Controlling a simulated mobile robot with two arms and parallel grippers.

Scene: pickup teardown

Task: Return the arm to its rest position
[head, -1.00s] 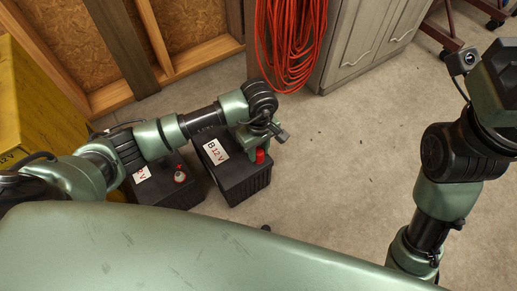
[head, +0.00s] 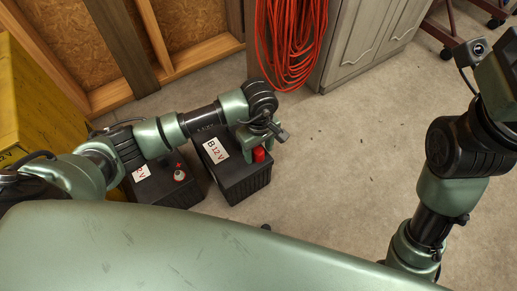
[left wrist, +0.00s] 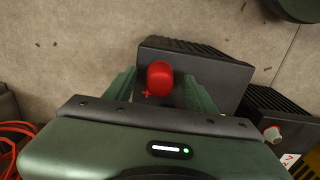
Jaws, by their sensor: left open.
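My left gripper (head: 254,146) is over the right-hand end of the black battery marked B 12V (head: 240,177). In the left wrist view, its two green fingers (left wrist: 160,84) are apart, one on each side of a red terminal cap (left wrist: 160,77) on the battery top (left wrist: 215,80). The cap also shows in the head view (head: 259,155). I cannot tell whether the fingers touch it. My left arm reaches out across the batteries. My right arm is raised at the right edge; its fingers are out of the picture.
A second black battery (head: 160,188) with a 12V label stands left of battery B. A yellow cabinet (head: 40,105) is at the left. An orange cord coil (head: 290,40) hangs by a grey cabinet (head: 365,45). The concrete floor (head: 345,155) between my arms is clear.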

